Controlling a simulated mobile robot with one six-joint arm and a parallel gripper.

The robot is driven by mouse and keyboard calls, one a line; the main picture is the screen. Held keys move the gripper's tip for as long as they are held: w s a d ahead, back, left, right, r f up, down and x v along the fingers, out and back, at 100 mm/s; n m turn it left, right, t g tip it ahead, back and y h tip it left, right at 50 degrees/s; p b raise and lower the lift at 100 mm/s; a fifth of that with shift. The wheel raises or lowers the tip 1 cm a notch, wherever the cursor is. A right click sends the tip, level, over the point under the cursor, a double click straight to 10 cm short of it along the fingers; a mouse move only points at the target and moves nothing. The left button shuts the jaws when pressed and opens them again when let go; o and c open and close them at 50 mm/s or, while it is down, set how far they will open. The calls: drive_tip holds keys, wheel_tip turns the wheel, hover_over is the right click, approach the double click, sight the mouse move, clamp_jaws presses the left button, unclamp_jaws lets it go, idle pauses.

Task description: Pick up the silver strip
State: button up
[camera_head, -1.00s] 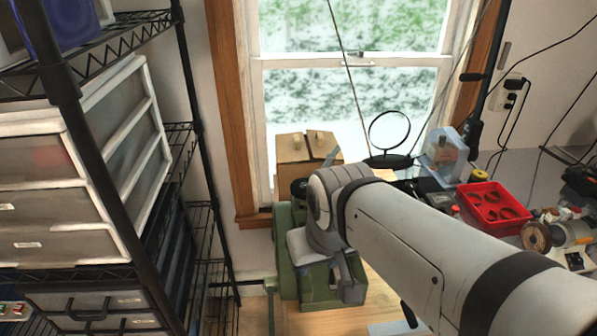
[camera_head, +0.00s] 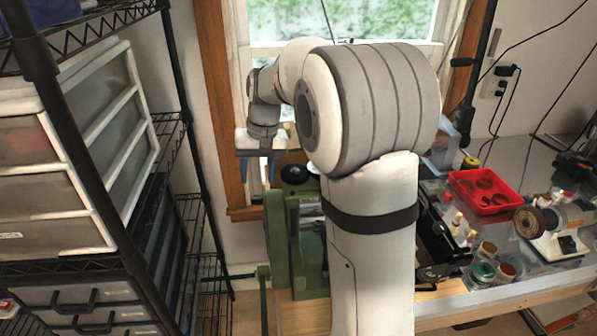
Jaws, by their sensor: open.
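I cannot make out a silver strip in the head view; my arm covers much of the workbench. My gripper (camera_head: 267,174) hangs at the end of the arm in front of the window, left of centre, with its fingers pointing down. It is open, and I see nothing held in it. It appears above and left of the green machine (camera_head: 284,240) in the picture. The arm hides the right part of that machine.
A black wire rack (camera_head: 196,200) with drawer units (camera_head: 90,150) stands at left. On the bench (camera_head: 490,300) at right are a red tray (camera_head: 489,207), small jars (camera_head: 484,273) and a spool device (camera_head: 533,224).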

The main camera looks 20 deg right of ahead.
drive_tip(key=w+d+m+h+p, duration=0.1)
drive_tip(key=w+d, duration=0.4)
drive_tip(key=d, duration=0.2)
drive_tip(key=w+d+h+p, duration=0.1)
drive_tip(key=w+d, duration=0.3)
drive_tip(key=d, duration=0.4)
drive_tip(key=f, duration=0.2)
drive_tip(key=f+p, duration=0.1)
drive_tip(key=f, duration=0.2)
drive_tip(key=d+f+p, duration=0.1)
drive_tip(key=f, duration=0.1)
drive_tip(key=shift+f, duration=0.25)
drive_tip(key=shift+a+f, duration=0.1)
drive_tip(key=shift+f, duration=0.2)
drive_tip(key=shift+f, duration=0.25)
clamp_jaws()
